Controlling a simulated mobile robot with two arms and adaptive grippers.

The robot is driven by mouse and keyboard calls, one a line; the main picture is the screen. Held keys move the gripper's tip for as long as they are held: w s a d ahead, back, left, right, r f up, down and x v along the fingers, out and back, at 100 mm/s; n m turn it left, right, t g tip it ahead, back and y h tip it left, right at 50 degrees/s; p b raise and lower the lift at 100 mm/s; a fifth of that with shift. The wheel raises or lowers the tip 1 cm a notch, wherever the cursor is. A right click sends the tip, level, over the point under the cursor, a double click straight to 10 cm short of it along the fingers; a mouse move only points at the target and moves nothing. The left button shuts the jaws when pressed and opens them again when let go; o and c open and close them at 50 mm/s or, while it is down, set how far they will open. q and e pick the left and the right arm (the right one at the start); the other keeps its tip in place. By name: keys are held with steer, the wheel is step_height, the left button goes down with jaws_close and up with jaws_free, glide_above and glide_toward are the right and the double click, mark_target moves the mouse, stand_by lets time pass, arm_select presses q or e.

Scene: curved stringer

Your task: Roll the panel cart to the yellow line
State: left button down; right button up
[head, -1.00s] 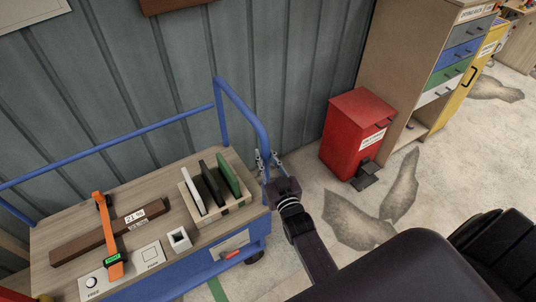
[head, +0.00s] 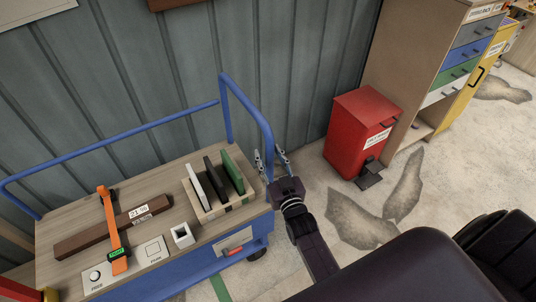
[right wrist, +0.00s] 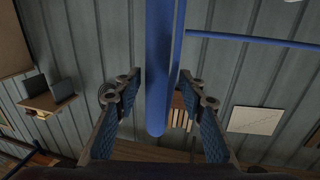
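The panel cart (head: 150,190) stands against the grey wall at the left of the head view, with a wooden top, blue sides and a blue tube handle (head: 240,95). My right gripper (head: 270,156) is at the upright tube at the cart's right end. In the right wrist view the blue tube (right wrist: 160,60) runs between its two fingers, with a gap on both sides, so it is open around the tube. No yellow line shows on the floor. My left gripper is not in view.
On the cart lie a brown bar (head: 80,240), an orange tool (head: 111,225) and a tray with several upright panels (head: 231,172). A red bin (head: 360,125) and a drawer cabinet (head: 425,70) stand to the right. Stained bare floor (head: 320,175) lies between cart and bin. A green strip (head: 220,287) shows below the cart.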

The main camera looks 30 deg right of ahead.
steer(key=s+a, duration=0.1)
steer(key=s, duration=1)
steer(key=shift+s+a, duration=0.25)
steer(key=shift+a, duration=0.05)
steer(key=s+a+f+n+g+y, duration=0.1)
steer(key=s+a+f+g, duration=0.2)
steer(key=f, duration=0.7)
steer(key=s+a+f+g+y+b, duration=0.15)
steer(key=s+f, duration=0.25)
steer(key=f, duration=0.6)
steer(key=s+a+f+n+g, duration=0.1)
steer(key=s+a+f+g, duration=0.2)
steer(key=f, duration=0.7)
steer(key=s+d+f+g, duration=0.2)
steer(key=s+f, duration=0.4)
steer(key=s, duration=0.3)
steer(key=s+d+f+n+g, duration=0.1)
steer(key=s+f+g, duration=0.3)
steer(key=s, duration=0.6)
steer(key=s+d+f+g, duration=0.3)
steer(key=s+f, duration=0.4)
steer(key=s, duration=0.3)
steer(key=shift+f+n+b, duration=0.35)
steer(key=shift+n, duration=0.05)
steer(key=shift+s, duration=0.1)
